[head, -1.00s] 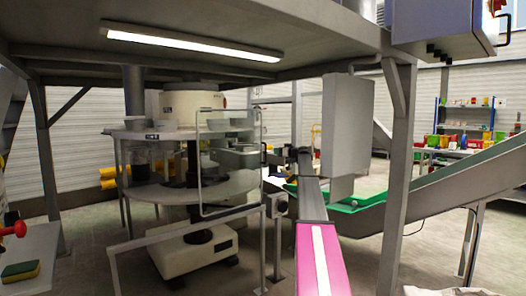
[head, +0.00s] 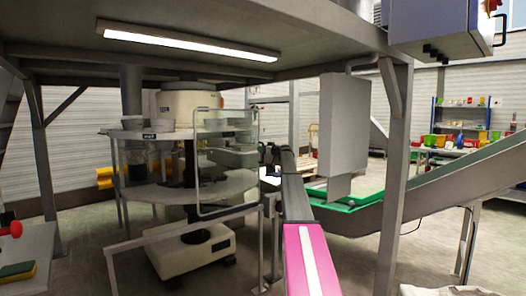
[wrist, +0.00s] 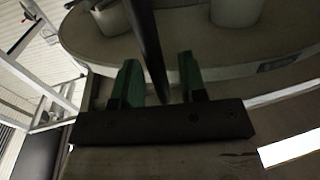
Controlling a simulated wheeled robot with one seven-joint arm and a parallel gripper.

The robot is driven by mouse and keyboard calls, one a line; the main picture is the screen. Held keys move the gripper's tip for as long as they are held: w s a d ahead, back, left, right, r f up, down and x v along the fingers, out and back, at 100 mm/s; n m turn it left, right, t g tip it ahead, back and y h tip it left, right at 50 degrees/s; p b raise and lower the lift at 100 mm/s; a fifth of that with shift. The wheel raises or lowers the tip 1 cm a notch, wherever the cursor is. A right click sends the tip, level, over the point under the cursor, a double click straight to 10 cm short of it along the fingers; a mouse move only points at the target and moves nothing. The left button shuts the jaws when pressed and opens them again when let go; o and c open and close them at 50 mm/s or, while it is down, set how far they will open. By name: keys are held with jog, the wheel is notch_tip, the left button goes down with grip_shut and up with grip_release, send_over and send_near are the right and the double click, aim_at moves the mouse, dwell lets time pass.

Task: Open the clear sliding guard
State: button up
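The clear sliding guard (head: 228,152) is a see-through panel in a thin grey tube frame. It stands in front of the round machine's tables in the head view. My gripper (wrist: 158,62) shows two green fingers set apart in the wrist view. A dark bar (wrist: 146,35) runs between the fingers, with a gap visible on its left side. I cannot tell whether the bar is part of the guard. In the head view my gripper is at the guard's right edge, small and hard to make out.
The round machine has two stacked round tables, the upper table (head: 150,133) bearing pale containers. A grey box (head: 343,125) hangs right of my arm. A support post (head: 397,170) and a green conveyor (head: 440,178) stand further right. A low rail (head: 185,226) crosses in front.

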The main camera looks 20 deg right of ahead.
grip_shut()
jog(key=s+a, duration=0.4)
jog(key=a, duration=0.9)
jog(key=s+a, duration=0.5)
jog(key=a, duration=0.8)
jog(key=s+a, duration=0.5)
jog(key=a, duration=0.8)
jog(key=shift+s+a, duration=0.15)
jog(key=shift+s, duration=0.05)
grip_release()
send_near(198, 155)
jog(key=v, duration=0.4)
jog(key=shift+s+d, duration=0.25)
jog(key=shift+f, duration=0.1)
